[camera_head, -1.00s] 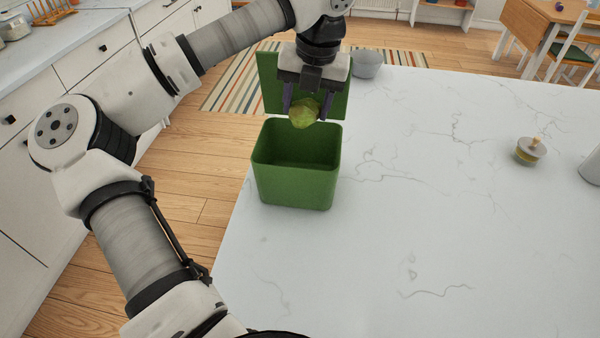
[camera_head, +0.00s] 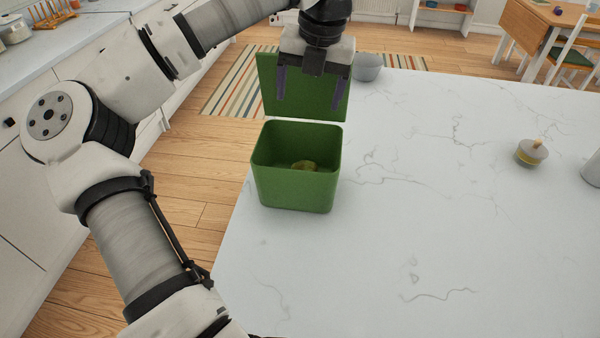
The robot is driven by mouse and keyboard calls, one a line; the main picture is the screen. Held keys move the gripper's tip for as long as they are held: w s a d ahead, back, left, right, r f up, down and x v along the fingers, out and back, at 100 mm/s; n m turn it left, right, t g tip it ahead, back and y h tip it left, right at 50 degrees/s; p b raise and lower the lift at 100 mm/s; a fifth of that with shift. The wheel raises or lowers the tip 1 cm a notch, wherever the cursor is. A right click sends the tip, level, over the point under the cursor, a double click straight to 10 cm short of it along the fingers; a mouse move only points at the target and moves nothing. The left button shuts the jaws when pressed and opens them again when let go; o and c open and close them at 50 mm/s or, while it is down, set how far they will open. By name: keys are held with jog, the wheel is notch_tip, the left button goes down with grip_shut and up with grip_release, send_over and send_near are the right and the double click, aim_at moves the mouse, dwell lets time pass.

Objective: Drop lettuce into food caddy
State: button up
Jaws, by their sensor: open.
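The green food caddy (camera_head: 296,192) stands upright near the left edge of the white marbled counter, with its lid (camera_head: 310,102) raised at the back. The yellow-green lettuce (camera_head: 304,166) is inside the caddy; its lower part is hidden by the front wall. My gripper (camera_head: 310,100) is open and empty above the back of the caddy, in front of the raised lid, apart from the lettuce.
A grey bowl (camera_head: 367,67) stands behind the caddy on the right. A small lidded pot (camera_head: 531,152) and a partly cut-off white object (camera_head: 592,170) stand at the right. The middle and front of the counter (camera_head: 430,240) are clear.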

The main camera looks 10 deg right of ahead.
notch_tip(320, 180, up, 10)
jog(key=s+d+b, duration=0.1)
jog(key=shift+s+r, duration=0.15)
jog(key=shift+s, duration=0.15)
dwell(0.3)
